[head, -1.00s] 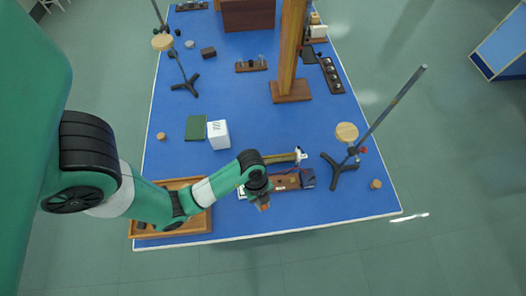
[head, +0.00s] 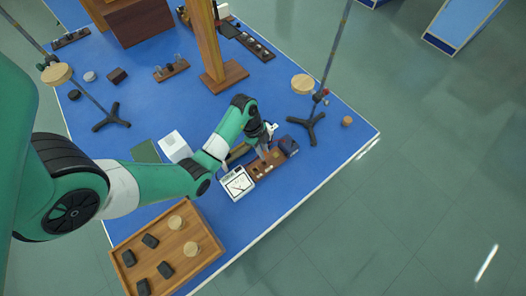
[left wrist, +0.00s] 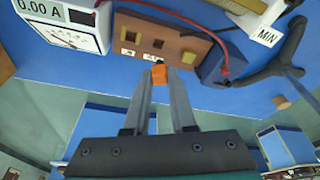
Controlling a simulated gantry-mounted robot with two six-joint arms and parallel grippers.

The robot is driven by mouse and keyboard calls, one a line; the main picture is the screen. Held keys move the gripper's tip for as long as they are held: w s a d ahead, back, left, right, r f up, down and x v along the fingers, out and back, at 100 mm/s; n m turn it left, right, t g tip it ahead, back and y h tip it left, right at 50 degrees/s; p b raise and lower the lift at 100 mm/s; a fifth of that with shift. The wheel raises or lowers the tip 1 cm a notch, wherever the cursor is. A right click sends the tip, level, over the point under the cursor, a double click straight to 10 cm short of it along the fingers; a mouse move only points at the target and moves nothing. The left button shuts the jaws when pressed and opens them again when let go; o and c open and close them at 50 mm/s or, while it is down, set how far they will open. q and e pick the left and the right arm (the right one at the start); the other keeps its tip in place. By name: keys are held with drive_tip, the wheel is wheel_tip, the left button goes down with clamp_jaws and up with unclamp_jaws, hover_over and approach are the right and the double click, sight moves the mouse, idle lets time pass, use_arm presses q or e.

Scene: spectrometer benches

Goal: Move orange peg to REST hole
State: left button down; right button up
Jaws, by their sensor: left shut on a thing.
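My left gripper (left wrist: 160,85) is shut on the orange peg (left wrist: 159,74), held between its fingertips. In the left wrist view the peg shows in front of the near edge of the brown wooden board (left wrist: 135,22), which has square dark holes and small white labels. The label words are too small to read. I cannot tell whether the peg touches the board. In the head view my left gripper (head: 264,152) is over the board (head: 273,165), and the peg is hard to make out there. My right gripper is not in view.
A white meter (left wrist: 62,22) reading 0.00 A stands left of the board, and a dark blue block (left wrist: 222,62) with a red wire to its right. A black tripod stand (head: 306,121) is near. A wooden tray (head: 210,255) lies at the front left.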

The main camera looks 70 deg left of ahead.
sight(266, 165)
use_arm(q)
drive_tip(key=shift+d+f+b, duration=0.1)
drive_tip(key=shift+f+b, duration=3.2)
drive_tip(key=c, duration=0.7)
unclamp_jaws()
drive_tip(key=shift+r, duration=0.1)
drive_tip(key=p+v, duration=0.7)
drive_tip(key=v, duration=0.4)
drive_tip(key=shift+r, duration=0.2)
